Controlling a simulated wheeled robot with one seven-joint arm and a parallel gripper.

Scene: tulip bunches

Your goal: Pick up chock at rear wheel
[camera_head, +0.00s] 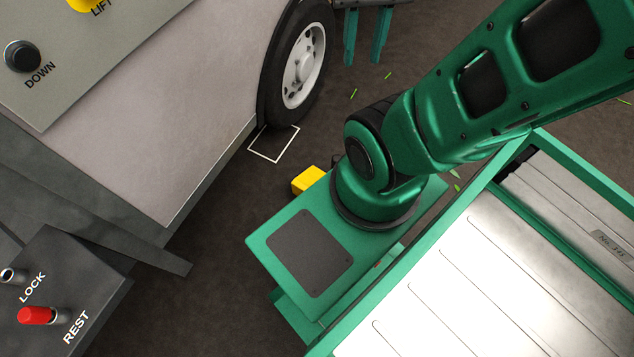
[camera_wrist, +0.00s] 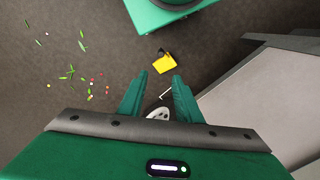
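The yellow chock (camera_head: 308,180) lies on the dark floor, a short way from the rear wheel (camera_head: 297,62), and a dark part of it sits beside my arm's base. In the wrist view the chock (camera_wrist: 165,63) lies beyond my fingertips, near the middle. My gripper (camera_head: 363,62) hangs at the top of the head view, right of the wheel. In the wrist view my gripper (camera_wrist: 160,76) is open, with nothing between its fingers. It is apart from the chock. Part of a pale wheel hub (camera_wrist: 158,113) shows between the fingers, farther below.
A white outlined square (camera_head: 273,143) is on the floor against the wheel. Green and pink scraps (camera_wrist: 80,75) lie on open floor.

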